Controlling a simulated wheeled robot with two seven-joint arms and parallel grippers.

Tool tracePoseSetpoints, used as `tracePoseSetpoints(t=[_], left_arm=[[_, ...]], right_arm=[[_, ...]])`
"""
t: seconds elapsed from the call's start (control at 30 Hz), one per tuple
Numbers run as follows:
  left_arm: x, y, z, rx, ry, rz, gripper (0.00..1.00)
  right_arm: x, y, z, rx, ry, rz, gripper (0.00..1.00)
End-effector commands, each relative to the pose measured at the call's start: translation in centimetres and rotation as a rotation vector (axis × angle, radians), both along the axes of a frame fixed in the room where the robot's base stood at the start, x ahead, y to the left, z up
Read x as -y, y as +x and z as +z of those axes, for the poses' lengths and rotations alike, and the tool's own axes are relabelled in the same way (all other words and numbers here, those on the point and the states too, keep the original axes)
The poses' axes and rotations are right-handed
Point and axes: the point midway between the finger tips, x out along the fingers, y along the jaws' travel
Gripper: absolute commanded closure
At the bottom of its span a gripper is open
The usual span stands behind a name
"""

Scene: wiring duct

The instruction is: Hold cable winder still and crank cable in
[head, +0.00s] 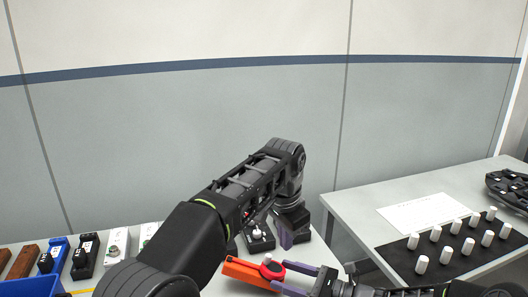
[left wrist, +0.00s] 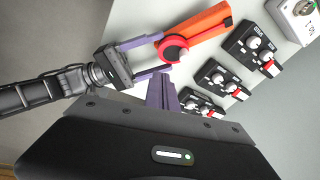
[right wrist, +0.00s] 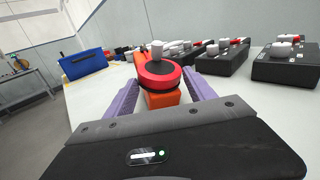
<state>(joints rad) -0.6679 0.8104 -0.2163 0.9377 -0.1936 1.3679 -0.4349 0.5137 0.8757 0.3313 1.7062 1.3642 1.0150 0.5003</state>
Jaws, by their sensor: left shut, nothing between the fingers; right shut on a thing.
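The cable winder has an orange body (head: 245,271) and a red round reel with a dark face (right wrist: 160,74). A pale crank knob (right wrist: 156,50) stands up from the reel. The winder lies at the table's front. My right gripper (head: 284,277) is shut on its near end, with a purple finger on each side, as the right wrist view (right wrist: 162,95) shows. My left gripper (head: 286,238) is shut and empty, above and behind the reel. In the left wrist view its purple fingers (left wrist: 163,92) are together, apart from the knob (left wrist: 182,51). I cannot make out any cable.
Black switch boxes (left wrist: 222,78) with pale knobs stand close behind the winder. A blue bin (head: 35,288) and a row of small devices (head: 85,256) are at the left. A side table (head: 370,200) at the right carries a black mat with several white cylinders.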

Motion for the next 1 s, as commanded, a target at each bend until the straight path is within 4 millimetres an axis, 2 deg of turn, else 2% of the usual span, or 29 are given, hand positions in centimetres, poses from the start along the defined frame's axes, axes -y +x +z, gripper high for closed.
tracePoseSetpoints(t=[0.03,0.2,0.67,1.0], left_arm=[[-0.8,0.2,0.2,-0.005,0.005,0.067,1.0],[-1.3,-0.3,0.2,-0.026,0.002,0.177,1.0],[-1.4,-0.3,-0.2,-0.028,-0.002,0.182,1.0],[-2.5,-1.0,-3.5,-0.029,-0.001,0.181,1.0]], right_arm=[[0.2,0.0,-0.5,-0.008,-0.007,-0.005,0.89],[0.2,0.0,-0.5,-0.009,-0.007,-0.004,0.89],[0.1,-0.1,-0.5,-0.009,-0.007,-0.003,0.89],[0.1,-0.1,-0.5,-0.008,-0.006,-0.003,0.89]])
